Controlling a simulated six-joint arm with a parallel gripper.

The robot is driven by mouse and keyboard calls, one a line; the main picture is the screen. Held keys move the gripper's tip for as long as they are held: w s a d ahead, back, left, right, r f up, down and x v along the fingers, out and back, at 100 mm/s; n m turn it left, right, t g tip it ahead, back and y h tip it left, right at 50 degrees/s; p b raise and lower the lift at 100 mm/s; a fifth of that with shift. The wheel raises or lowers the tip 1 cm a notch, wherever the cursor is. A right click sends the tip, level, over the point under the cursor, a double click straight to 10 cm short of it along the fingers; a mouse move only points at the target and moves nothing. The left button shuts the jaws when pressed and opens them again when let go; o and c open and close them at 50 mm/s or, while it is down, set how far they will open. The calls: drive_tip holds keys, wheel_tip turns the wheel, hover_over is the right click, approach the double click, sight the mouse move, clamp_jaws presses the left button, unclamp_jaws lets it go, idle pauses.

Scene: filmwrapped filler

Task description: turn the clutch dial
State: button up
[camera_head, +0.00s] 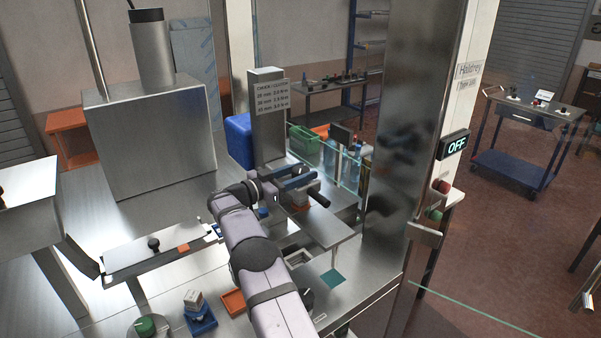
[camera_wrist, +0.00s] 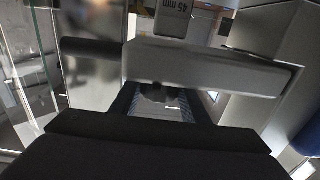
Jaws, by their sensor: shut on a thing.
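My gripper (camera_wrist: 160,98) points into the machine head below the sign post. In the wrist view its two dark fingers, with blue striped pads, stand apart around a dark part (camera_wrist: 158,90), probably the clutch dial. A thick grey bar (camera_wrist: 205,68) with a black end crosses in front and hides the fingertips. A "45 mm" label (camera_wrist: 176,8) shows beyond the bar. In the head view my gripper (camera_head: 287,188) is at the head, beside a black knob (camera_head: 318,197). The dial itself cannot be made out there.
A sign post (camera_head: 268,120) rises behind the head, and a steel column (camera_head: 400,130) with an OFF display stands to its right. Glass panels and bottles are behind. A green knob (camera_head: 146,325), a blue holder (camera_head: 200,320) and an orange tray (camera_head: 233,302) lie at the front left.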

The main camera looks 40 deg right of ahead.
sight(294, 175)
idle(0.4)
drive_tip(key=o, duration=1.1)
drive_tip(key=shift+c, duration=0.2)
drive_tip(key=shift+a+f+b, duration=0.1)
drive_tip(key=shift+a+b, duration=0.45)
drive_tip(key=shift+a, duration=0.1)
drive_tip(key=a+b, duration=0.3)
drive_tip(key=a, duration=0.2)
drive_tip(key=shift+a, duration=0.1)
drive_tip(key=shift+s+a, duration=0.1)
drive_tip(key=shift+a, duration=0.3)
drive_tip(key=shift+r, duration=0.2)
